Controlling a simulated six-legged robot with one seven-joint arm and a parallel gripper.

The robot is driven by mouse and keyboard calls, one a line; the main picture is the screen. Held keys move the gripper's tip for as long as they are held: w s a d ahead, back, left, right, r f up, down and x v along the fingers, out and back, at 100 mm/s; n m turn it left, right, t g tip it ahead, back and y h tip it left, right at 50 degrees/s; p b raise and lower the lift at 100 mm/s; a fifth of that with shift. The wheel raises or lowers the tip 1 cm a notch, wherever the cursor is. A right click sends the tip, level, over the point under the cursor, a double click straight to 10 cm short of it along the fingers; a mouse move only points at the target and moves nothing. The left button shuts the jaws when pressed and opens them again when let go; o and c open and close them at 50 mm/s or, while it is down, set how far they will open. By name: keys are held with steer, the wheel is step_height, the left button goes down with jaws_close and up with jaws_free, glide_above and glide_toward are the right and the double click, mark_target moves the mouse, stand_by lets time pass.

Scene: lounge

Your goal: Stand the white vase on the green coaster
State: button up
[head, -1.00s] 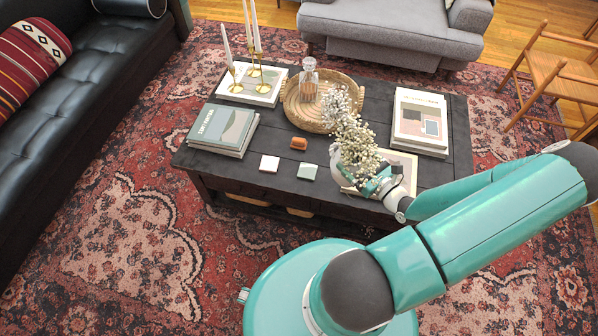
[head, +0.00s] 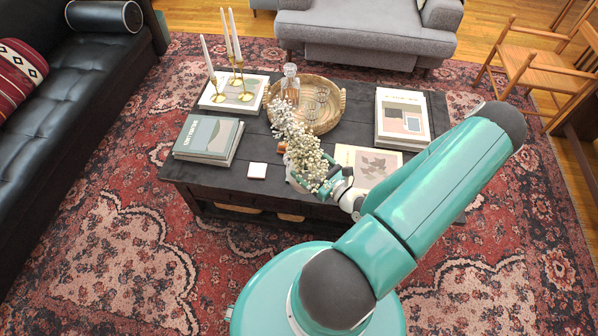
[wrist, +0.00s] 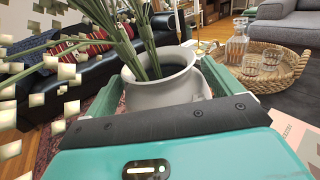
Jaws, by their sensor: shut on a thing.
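The white vase (wrist: 165,88) with stems and small pale flowers (head: 300,140) is between the fingers of my gripper (head: 318,186). In the wrist view my gripper's green fingers close on both sides of its neck. In the head view only a little of the vase body (head: 296,182) shows at the table's front edge, and flowers cover the rest. I cannot tell whether its base touches anything. The green coaster is hidden behind the vase and flowers. A white coaster (head: 257,171) lies bare to the left.
The dark table (head: 225,187) holds stacked books (head: 207,138) at left, more books (head: 402,118) at right, candlesticks (head: 240,80) and a round woven tray (head: 335,95) with a decanter (head: 290,84). A flat print (head: 368,163) lies right of the vase. An orange object is mostly hidden by flowers.

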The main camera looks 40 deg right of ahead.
steer(key=w+d+f, duration=0.1)
steer(key=w, duration=0.1)
steer(key=w+d+f, duration=0.1)
steer(key=w, duration=0.1)
steer(key=w+d+f, duration=0.1)
steer(key=w, duration=0.1)
steer(key=shift+w+d+f, duration=0.1)
steer(key=shift+w+d, duration=0.15)
steer(key=shift+w, duration=0.1)
steer(key=w+d+f, duration=0.2)
steer(key=w+f, duration=0.3)
steer(key=f, duration=0.4)
steer(key=shift+d+f, duration=0.15)
steer(key=shift+d, duration=0.2)
steer(key=o, duration=1.8)
steer(key=shift+f, duration=0.2)
steer(key=shift+c, duration=0.2)
steer(key=s, duration=1.2)
steer(key=shift+d+r, duration=0.1)
steer(key=shift+r, duration=0.05)
